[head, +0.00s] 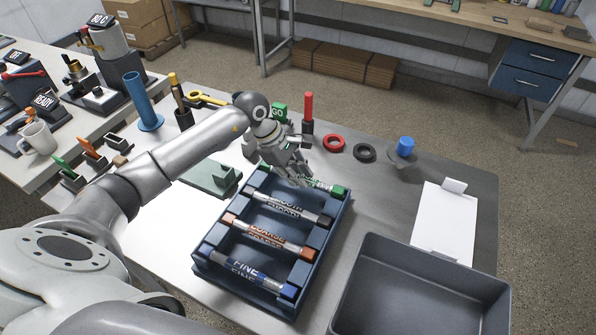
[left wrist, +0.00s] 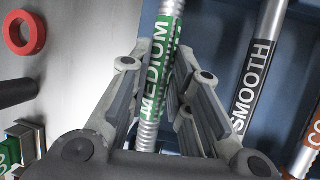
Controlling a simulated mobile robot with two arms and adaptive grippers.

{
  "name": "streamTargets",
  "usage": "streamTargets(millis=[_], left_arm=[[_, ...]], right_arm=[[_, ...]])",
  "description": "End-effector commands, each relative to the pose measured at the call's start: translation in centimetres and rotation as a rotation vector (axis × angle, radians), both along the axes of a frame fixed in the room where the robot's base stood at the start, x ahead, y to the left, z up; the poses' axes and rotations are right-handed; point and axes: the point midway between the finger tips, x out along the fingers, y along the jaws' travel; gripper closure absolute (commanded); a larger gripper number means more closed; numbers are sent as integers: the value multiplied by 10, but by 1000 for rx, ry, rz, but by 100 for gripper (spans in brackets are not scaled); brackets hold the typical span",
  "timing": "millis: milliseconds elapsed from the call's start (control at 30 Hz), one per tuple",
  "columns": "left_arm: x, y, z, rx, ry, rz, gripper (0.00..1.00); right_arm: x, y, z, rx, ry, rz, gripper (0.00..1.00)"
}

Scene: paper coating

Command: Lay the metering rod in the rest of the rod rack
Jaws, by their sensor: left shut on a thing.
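The rod rack (head: 320,246) is a dark blue frame on the table, holding several labelled rods side by side. My left gripper (head: 297,178) is at its far end, shut on the green-labelled MEDIUM metering rod (head: 325,186). In the left wrist view the fingers stand on both sides of the MEDIUM rod (left wrist: 158,85), around its label. The rod lies over the rack's far side, roughly parallel to the others; I cannot tell whether it touches its rest. The SMOOTH rod (head: 290,210), orange COARSE rod (head: 268,235) and blue FINE rod (head: 245,269) lie in the rack. My right gripper is not in view.
A grey open bin (head: 420,262) stands right of the rack, near a white sheet on a board (head: 443,222). A red ring (head: 334,143), a black ring (head: 364,152) and a red-handled tool (head: 308,108) stand behind. A green plate (head: 211,177) lies left of the rack.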

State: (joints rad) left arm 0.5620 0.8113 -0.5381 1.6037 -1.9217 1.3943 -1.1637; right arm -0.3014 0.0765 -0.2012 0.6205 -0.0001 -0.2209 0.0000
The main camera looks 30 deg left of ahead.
Motion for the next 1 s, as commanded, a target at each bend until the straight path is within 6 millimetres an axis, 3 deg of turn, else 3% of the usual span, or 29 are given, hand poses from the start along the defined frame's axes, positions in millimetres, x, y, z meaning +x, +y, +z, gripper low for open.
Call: streamTargets(millis=[67,433,467,600,1000], left_arm=[[0,-1,-4,-3,-2,1,100],[1,0,-11,-1,-4,0,100],[1,0,-10,-1,-3,0,77],[1,0,-10,-1,-2,1,59],[0,0,-6,-1,-2,1,59]], right_arm=[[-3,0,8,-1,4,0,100],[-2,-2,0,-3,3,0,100],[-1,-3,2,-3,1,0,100],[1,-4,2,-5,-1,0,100],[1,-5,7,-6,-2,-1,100]])
